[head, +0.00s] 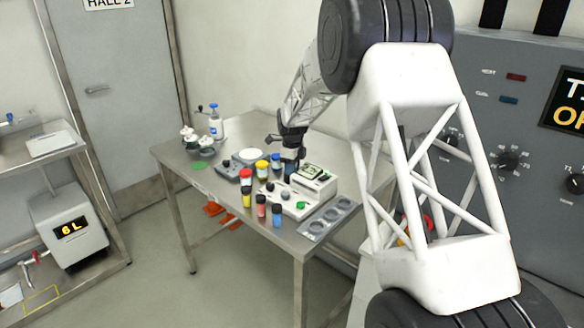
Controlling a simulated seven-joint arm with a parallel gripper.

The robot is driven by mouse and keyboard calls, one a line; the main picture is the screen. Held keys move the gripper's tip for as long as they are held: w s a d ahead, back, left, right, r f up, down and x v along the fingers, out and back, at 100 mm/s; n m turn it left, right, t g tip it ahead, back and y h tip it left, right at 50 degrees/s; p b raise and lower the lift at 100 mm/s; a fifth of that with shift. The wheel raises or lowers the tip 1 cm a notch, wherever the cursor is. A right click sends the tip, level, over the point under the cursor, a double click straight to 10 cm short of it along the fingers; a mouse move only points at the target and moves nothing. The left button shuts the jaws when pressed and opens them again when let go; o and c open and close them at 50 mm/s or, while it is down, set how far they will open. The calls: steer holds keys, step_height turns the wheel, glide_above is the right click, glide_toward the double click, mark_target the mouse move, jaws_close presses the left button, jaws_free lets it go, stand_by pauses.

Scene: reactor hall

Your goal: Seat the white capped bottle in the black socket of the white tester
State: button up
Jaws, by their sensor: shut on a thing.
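The white tester (314,186) stands on the steel table, with a small green-tinted display on its raised back part. Dark round spots show on its low front part; at this size I cannot tell which is the black socket. My gripper (291,150) is small and dark in this view, over the table just behind and left of the tester's display. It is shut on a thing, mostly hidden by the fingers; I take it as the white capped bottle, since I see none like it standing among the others. I cannot tell its tilt or whether it touches anything.
Several vials with red, yellow, blue and black caps (261,205) stand left and front of the tester. A grey device (228,171), a white disc (251,154) and a grey tray with round wells (330,217) are close by.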

steer(key=shift+f, duration=0.1)
stand_by(0.3)
steer(key=o, duration=1)
steer(key=shift+o, duration=0.5)
steer(key=o, duration=0.4)
steer(key=shift+c, duration=0.2)
steer(key=shift+o, duration=0.2)
steer(key=shift+r, duration=3.5)
